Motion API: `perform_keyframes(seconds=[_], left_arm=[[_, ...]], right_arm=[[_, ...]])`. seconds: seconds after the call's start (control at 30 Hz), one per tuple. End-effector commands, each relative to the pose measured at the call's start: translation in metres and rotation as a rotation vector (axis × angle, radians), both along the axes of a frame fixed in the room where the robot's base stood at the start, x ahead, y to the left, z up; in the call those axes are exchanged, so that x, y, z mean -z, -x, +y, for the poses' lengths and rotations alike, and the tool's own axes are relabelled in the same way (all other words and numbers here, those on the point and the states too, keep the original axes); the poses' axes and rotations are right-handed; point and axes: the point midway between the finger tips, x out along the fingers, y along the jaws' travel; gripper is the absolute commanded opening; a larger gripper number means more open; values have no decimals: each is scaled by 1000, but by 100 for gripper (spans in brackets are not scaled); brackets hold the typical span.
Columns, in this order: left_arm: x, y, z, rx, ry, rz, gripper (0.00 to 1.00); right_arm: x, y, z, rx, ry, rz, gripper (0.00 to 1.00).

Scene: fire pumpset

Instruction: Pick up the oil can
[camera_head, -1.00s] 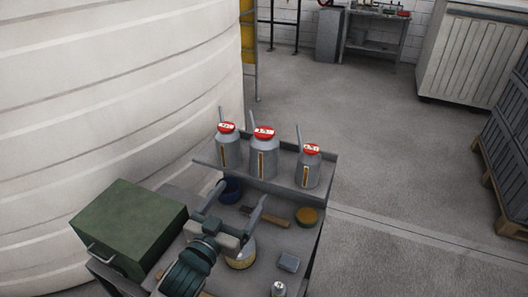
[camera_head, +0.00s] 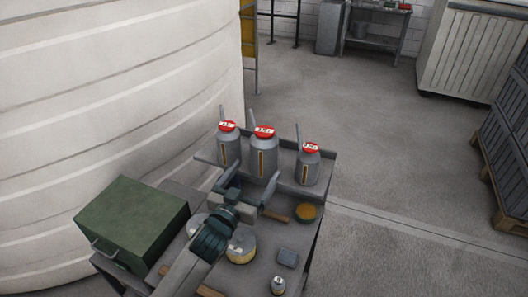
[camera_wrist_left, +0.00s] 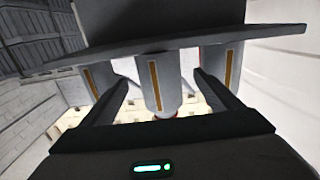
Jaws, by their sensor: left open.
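Three grey oil cans with red caps, thin spouts and yellow side strips stand upright on the cart's raised shelf: a left can (camera_head: 229,150), a middle can (camera_head: 263,158) and a right can (camera_head: 308,168). My left gripper (camera_head: 247,187) is open and empty, just in front of the shelf and below the middle can. The left wrist view appears upside down; there the middle can (camera_wrist_left: 154,82) shows between the spread fingers of the left gripper (camera_wrist_left: 168,88), with the other cans outside them. Contact with a can is not visible. My right gripper is out of view.
A large white ribbed tank (camera_head: 110,100) stands left. Open floor lies right.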

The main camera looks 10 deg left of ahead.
Motion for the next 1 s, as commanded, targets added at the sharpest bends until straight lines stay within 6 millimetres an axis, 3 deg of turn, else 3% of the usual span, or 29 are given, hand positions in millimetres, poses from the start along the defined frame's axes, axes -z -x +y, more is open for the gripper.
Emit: perform_keyframes(seconds=[0.5, 1.0], left_arm=[[0, -48, -10, -1, 0, 1, 85], [1, -49, -11, 0, 0, 0, 85]], right_arm=[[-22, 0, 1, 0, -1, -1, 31], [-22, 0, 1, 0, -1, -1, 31]])
